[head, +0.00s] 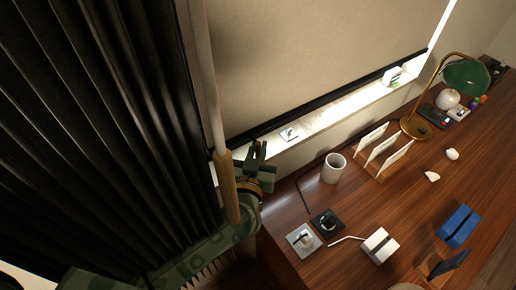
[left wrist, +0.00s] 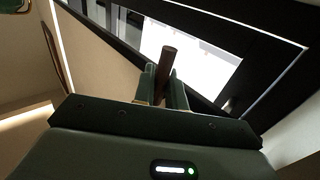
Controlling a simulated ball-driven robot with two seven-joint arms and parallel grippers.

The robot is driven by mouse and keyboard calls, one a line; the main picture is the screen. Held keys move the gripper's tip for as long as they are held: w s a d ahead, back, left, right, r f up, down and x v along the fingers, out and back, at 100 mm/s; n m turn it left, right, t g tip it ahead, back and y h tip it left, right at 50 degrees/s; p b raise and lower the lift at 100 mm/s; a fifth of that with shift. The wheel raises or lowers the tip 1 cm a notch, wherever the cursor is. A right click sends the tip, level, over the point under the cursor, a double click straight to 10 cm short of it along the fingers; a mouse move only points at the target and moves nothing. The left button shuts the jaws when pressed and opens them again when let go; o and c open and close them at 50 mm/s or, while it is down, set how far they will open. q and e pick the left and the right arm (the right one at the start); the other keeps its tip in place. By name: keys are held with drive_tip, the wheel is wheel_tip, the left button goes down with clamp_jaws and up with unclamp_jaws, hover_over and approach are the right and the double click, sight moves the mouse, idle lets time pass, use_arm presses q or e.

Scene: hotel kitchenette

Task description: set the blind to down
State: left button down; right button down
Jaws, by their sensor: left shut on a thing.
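The beige blind (head: 320,50) hangs in front of the window in the head view. Its black bottom rail (head: 335,98) sits just above the window sill (head: 350,108), with a narrow bright gap below. My left gripper (head: 259,153) is close to the rail's left end. In the left wrist view the gripper (left wrist: 166,85) is shut on a short dark brown rod (left wrist: 168,62), whose top sticks out past the fingers. What this rod is fixed to is hidden. A pale wand with a wooden handle (head: 229,188) hangs beside the gripper. My right gripper is not in view.
A dark curtain (head: 100,110) fills the left. The wooden desk (head: 310,215) holds a cup (head: 333,168), a letter rack (head: 378,160), a brass lamp (head: 413,126) and small blocks. Small white items (head: 289,134) stand on the sill.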

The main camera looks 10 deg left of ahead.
use_arm(q)
wheel_tip(320, 180, down, 4)
drive_tip(key=shift+f+b, duration=0.2)
drive_tip(key=shift+b, duration=0.55)
drive_tip(key=shift+s+f, duration=0.1)
drive_tip(key=shift+f, duration=0.1)
drive_tip(key=c, duration=1.5)
unclamp_jaws()
drive_tip(key=shift+s+r, duration=0.1)
drive_tip(key=shift+s, duration=0.05)
drive_tip(key=s+p, duration=0.2)
drive_tip(key=s, duration=1.4)
